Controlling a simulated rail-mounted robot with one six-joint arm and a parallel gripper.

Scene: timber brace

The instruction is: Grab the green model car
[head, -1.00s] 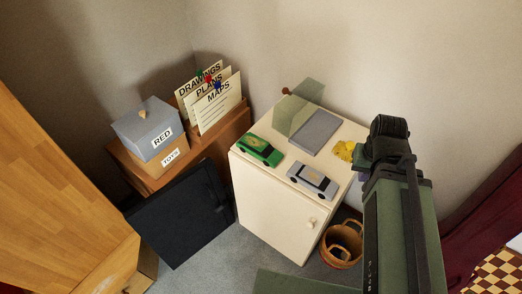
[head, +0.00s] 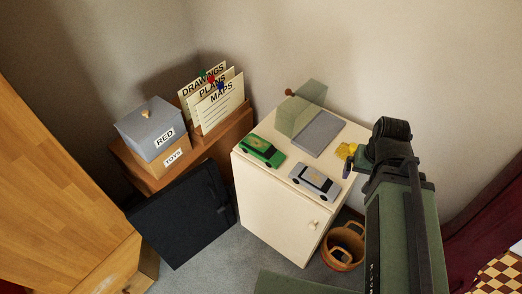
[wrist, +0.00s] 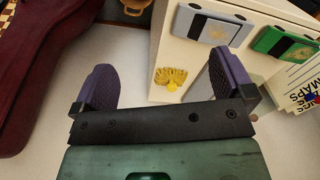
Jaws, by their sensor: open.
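The green model car (head: 261,151) sits on the left part of the cream cabinet's top (head: 262,132), with a light marking on its roof. It also shows at the upper right of the wrist view (wrist: 285,43). My gripper (head: 356,162) is at the cabinet's right edge, apart from the green car, with the silver car between them in the wrist view. In the head view the fingers are mostly hidden by my arm.
A silver model car (head: 314,182) sits right of the green one. Behind are a grey slab (head: 318,134) and a translucent green cover (head: 312,100) with a brown knob. A yellow object (head: 346,150) is by my gripper. A basket (head: 343,246) stands on the floor at right.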

